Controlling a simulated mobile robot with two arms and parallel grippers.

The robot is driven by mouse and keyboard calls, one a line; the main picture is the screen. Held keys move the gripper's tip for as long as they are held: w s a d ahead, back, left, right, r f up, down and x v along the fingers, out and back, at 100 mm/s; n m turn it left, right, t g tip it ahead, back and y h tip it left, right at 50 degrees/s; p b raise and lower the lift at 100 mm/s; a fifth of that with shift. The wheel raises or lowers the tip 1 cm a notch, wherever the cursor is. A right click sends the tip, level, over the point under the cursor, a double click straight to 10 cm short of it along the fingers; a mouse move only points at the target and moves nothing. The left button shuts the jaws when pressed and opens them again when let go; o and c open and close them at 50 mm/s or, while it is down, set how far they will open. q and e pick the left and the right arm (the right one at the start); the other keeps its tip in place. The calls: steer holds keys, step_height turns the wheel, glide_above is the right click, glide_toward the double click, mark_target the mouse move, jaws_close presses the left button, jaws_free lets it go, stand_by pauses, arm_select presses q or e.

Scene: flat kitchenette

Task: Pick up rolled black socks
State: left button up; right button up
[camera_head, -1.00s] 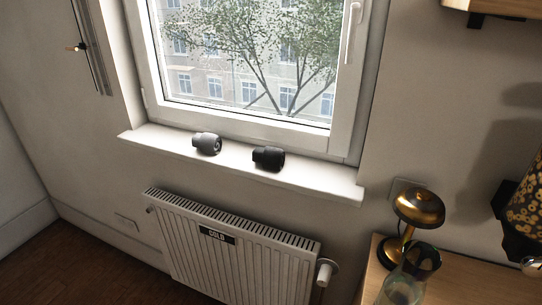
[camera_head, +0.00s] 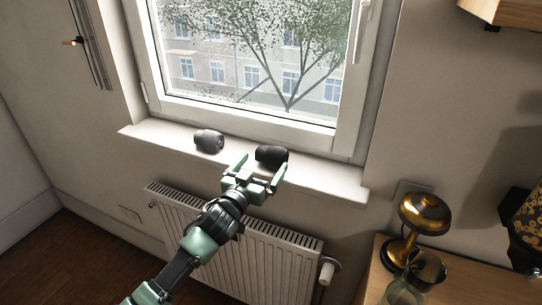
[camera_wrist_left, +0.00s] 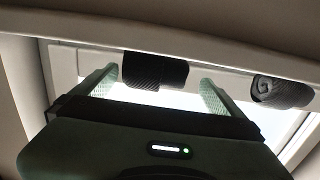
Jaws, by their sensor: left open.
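The rolled black socks (camera_head: 271,155) lie on the white window sill, right of a rolled grey pair (camera_head: 209,140). My left gripper (camera_head: 260,173) is open in front of the black socks, its two fingers pointing at the sill. In the left wrist view the black socks (camera_wrist_left: 155,71) show between the two spread fingers (camera_wrist_left: 158,85), toward the left one. I cannot tell whether the fingers touch them. The grey pair (camera_wrist_left: 281,92) is outside the fingers, at the right of the wrist view. My right gripper is not in view.
The window sill (camera_head: 318,180) is bare to the right of the socks. A white radiator (camera_head: 275,250) stands below it. At lower right a wooden surface (camera_head: 371,283) holds a brass lamp (camera_head: 424,212) and a glass vessel (camera_head: 405,285). The window (camera_head: 250,110) is behind the socks.

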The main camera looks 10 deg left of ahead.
mark_target(266, 159)
arm_select(q)
steer(key=w, duration=0.1)
steer(key=w+d, duration=0.1)
steer(key=w, duration=0.1)
steer(key=w+p, duration=0.1)
steer(key=shift+w+d+r, duration=0.15)
steer(key=shift+w+r, duration=0.05)
steer(key=shift+r, duration=0.2)
steer(key=shift+w+d+f, duration=0.1)
steer(key=shift+w, duration=0.2)
steer(key=shift+s, duration=0.1)
steer(key=shift+c, duration=0.3)
steer(key=c, duration=1.3)
